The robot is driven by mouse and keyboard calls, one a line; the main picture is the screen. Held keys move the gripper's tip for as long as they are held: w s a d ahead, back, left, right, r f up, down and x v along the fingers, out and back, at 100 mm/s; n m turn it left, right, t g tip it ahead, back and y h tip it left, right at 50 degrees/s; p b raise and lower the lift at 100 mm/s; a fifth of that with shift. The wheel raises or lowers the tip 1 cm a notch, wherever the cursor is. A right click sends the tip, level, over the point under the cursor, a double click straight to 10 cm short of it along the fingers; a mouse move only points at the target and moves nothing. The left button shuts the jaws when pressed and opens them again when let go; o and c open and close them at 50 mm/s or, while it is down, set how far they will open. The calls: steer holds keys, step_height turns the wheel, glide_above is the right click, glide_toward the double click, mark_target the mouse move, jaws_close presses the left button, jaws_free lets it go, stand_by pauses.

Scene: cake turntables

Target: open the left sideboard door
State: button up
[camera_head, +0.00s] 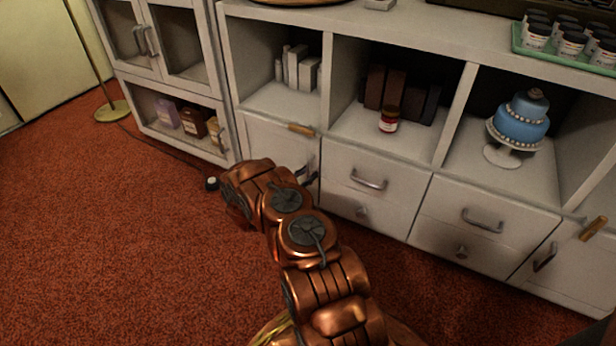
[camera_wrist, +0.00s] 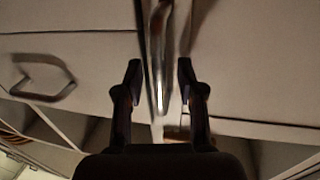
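The left sideboard door (camera_head: 262,140) is a pale panel below the left open shelf, and it looks closed. My arm covers much of it in the head view. Its metal bar handle (camera_wrist: 160,50) stands upright in the wrist view, between my gripper's fingers. My gripper (camera_wrist: 160,80) is open, with one dark finger on each side of the handle. Gaps show between the fingers and the bar, so I see no grip on it. In the head view the gripper is mostly hidden behind my copper-coloured arm.
Drawers with bar handles (camera_head: 369,180) (camera_head: 482,221) are right of the door. Above them, shelves hold books (camera_head: 398,92), a red jar (camera_head: 389,120) and a blue cake (camera_head: 521,122). A glass-fronted cabinet (camera_head: 221,60) stands at left. Red carpet (camera_head: 110,240) is clear at left.

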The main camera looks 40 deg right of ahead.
steer(key=shift+d, duration=0.1)
jaws_close()
stand_by(0.3)
stand_by(0.4)
